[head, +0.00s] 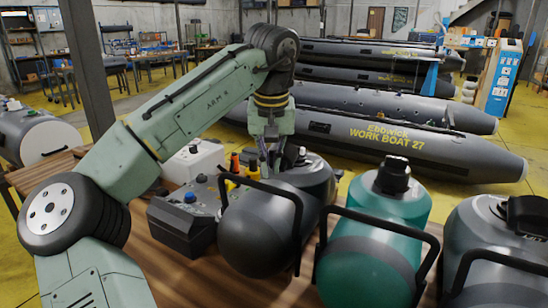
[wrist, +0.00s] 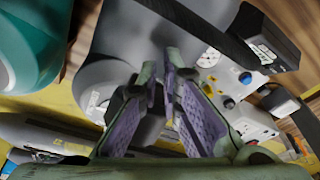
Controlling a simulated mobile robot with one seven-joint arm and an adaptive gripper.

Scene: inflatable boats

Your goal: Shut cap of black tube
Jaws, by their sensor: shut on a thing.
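The black tube (head: 262,225) is a dark grey, rounded cylinder with a black handle, lying on the wooden table in the head view. Its grey body also fills the upper middle of the wrist view (wrist: 112,72). My gripper (head: 273,165) reaches down over the tube's far top side, where a small dark cap (head: 302,157) shows close to the fingers. In the wrist view my gripper (wrist: 163,78) has its purple-padded fingers close together around a dark piece, which seems to be the cap. The fingers hide most of it, and how far the cap is closed cannot be told.
A teal tube (head: 375,245) with a black cap and another grey tube (head: 495,250) stand to the right. A black control box (head: 185,222) with knobs and a white box (head: 195,160) sit at left. Large grey boats (head: 400,140) lie behind.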

